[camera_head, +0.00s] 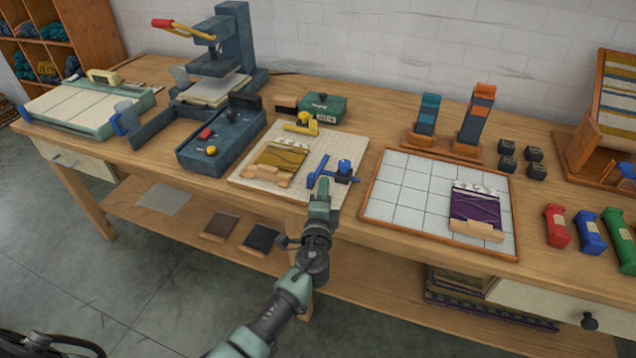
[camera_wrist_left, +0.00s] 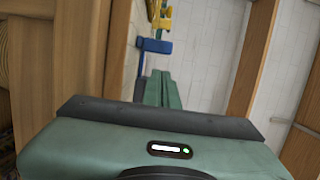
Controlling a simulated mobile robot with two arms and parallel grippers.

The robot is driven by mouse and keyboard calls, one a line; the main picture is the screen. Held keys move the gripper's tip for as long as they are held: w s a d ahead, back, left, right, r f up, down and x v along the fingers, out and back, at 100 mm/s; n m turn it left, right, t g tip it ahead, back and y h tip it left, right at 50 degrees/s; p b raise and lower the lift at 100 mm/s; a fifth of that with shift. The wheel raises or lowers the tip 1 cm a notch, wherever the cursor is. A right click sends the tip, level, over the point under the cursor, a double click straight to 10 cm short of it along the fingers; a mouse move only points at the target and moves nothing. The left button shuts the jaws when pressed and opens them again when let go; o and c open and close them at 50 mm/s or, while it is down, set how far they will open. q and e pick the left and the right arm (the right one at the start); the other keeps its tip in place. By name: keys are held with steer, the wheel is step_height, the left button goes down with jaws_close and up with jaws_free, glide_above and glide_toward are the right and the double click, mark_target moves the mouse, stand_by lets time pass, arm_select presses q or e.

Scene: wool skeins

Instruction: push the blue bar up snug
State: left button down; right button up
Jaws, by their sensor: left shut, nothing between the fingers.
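The blue bar (camera_head: 319,167) lies on the right part of a pale gridded board (camera_head: 350,140), joined to a dark block with a blue knob (camera_head: 345,165). Blue parts of it also show beyond my fingers in the left wrist view (camera_wrist_left: 156,46). A wound mustard-yellow skein card (camera_head: 277,158) with a wooden edge lies left of the bar, with a gap between. My left gripper (camera_head: 322,183) is shut and empty, its tips at the near end of the blue bar. I cannot tell whether they touch. My right gripper is not in view.
A yellow clamp (camera_head: 303,124) stands at the board's back edge, with a green box (camera_head: 324,108) behind. A dark blue tray (camera_head: 220,143) stands left. A white tiled tray (camera_head: 400,200) with a purple skein card (camera_head: 475,205) lies right.

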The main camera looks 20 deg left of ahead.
mark_target(299, 191)
arm_select(q)
steer(key=shift+a+r, duration=0.1)
steer(key=shift+a, duration=0.7)
steer(key=a+b, duration=0.1)
steer(key=a, duration=0.3)
steer(key=shift+a, duration=0.25)
steer(key=shift+w+a, duration=0.1)
steer(key=shift+a, duration=0.35)
steer(key=shift+d, duration=0.1)
